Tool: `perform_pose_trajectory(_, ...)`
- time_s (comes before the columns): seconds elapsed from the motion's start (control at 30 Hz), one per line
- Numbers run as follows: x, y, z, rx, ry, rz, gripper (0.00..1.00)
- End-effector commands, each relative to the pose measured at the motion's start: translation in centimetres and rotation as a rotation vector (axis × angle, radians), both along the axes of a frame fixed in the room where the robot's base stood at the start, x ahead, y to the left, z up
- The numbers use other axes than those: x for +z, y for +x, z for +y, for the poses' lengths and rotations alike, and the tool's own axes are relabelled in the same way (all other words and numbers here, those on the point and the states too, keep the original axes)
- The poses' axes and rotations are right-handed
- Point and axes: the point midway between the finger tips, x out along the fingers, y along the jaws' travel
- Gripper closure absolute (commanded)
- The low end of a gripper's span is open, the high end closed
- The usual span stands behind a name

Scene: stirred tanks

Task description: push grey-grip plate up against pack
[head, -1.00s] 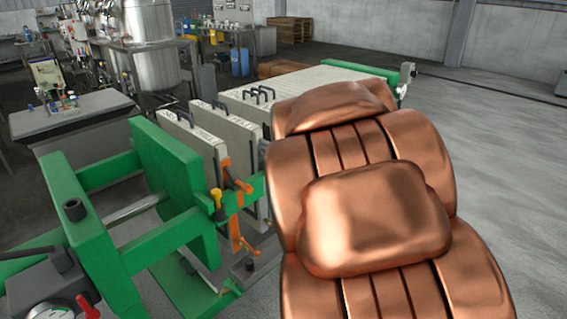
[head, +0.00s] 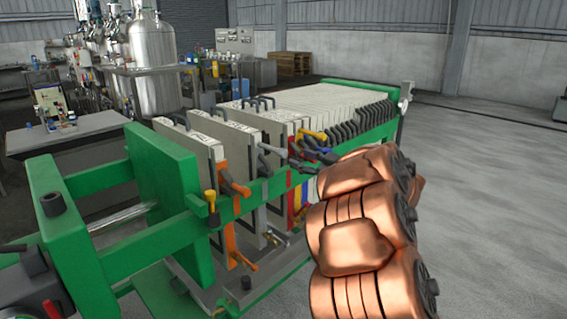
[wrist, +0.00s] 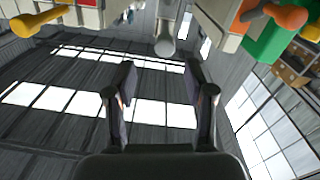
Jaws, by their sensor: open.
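The grey-grip plate (head: 236,133) is a pale upright plate on the green press frame, second from the left. Its grey side grip (head: 272,149) points toward me, and a rounded grey grip shows at the top middle of the wrist view (wrist: 165,44). The pack (head: 325,98) of pale plates stands to its right, with a gap between them. A yellow grip (head: 313,134) is at the pack's near end. My gripper (wrist: 162,78) is open and empty, the grey grip beyond its fingertips. In the head view my copper arm hides part of the pack's lower side.
An orange-grip plate (head: 190,142) stands to the left of the grey-grip plate, apart from it. A thick green plate (head: 165,175) stands farther left. The green side rail (head: 255,192) runs along the near side. Open floor (head: 490,200) lies to the right.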

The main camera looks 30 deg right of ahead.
Motion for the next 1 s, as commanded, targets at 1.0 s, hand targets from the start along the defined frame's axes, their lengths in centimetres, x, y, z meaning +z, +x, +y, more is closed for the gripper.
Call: perform_pose_trajectory(1.0, -0.4, 7.4, 2.1, 0.030, 0.011, -0.003, 0.46)
